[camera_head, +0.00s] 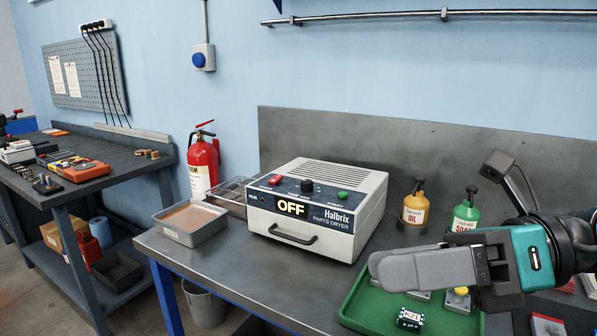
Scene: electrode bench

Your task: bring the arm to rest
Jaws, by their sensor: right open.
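My right arm comes in from the right edge, with a dark wrist and a teal band. Its right gripper (385,268) points left over the green tray (362,290), above the tray's back part. The grey fingers are seen side-on and overlap, and the gripper counts as open. I see nothing held between them. My left gripper is out of view.
The parts dryer (315,208), its display reading OFF, stands left of the gripper. A small labelled block (410,319) lies in the tray. An oil bottle (414,205) and a green soap bottle (465,212) stand behind. A metal pan (190,235) sits left of the dryer.

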